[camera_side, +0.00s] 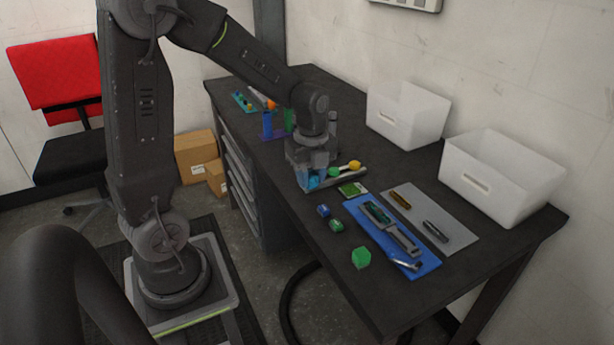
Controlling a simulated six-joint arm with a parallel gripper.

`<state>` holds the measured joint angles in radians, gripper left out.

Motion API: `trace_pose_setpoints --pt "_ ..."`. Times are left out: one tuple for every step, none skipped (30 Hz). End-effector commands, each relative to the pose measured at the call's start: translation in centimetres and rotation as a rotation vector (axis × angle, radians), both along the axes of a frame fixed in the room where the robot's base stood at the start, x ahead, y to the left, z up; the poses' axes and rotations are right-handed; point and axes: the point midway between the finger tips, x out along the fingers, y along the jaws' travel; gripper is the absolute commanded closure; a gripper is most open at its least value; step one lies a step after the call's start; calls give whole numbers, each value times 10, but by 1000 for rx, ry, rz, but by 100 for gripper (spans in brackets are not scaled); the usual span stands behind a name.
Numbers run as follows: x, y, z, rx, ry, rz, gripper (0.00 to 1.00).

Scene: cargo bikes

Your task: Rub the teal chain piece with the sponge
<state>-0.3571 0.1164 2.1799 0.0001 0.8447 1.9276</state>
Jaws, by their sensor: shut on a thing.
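My gripper (312,183) is low over the left middle of the dark workbench, pointing down. It is shut on a small bright blue thing (314,180), mostly hidden by the fingers; I cannot tell for sure whether this is the sponge. A dark teal-green piece (377,212) lies on the blue mat (372,236), to the right of my gripper and nearer the camera. It may be the teal chain piece, but it is too small to be sure. My gripper is apart from it.
Near the bench's front edge are a green block (361,258), a small green piece (336,225) and a dark blue piece (323,210). A grey mat (457,229) holds small metal parts. Two white bins (408,116) (490,187) stand along the wall. The near right bench corner is clear.

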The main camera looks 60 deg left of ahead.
Motion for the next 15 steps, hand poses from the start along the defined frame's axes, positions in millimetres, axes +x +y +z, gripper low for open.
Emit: trace_pose_setpoints --pt "11 -1 0 -1 1 -4 88" --pt "18 -2 1 0 1 -4 88" --pt "30 -3 2 0 0 -5 88" --pt "39 -5 2 -1 1 -6 88" --pt "49 -7 3 -1 2 -6 88" --pt "62 -10 3 -1 1 -6 88" --pt "72 -12 4 -1 1 -6 88" --pt "81 -15 4 -1 1 -6 88" --pt "93 -19 3 -1 1 -6 88" --pt "102 -22 3 -1 2 -5 88" --pt "109 -25 2 -1 2 -6 88" --pt "119 -29 2 -1 2 -4 88" --pt "125 -31 2 -1 2 -4 88" --pt "130 -34 1 -1 2 -4 88" --pt "137 -37 1 0 1 -3 88"
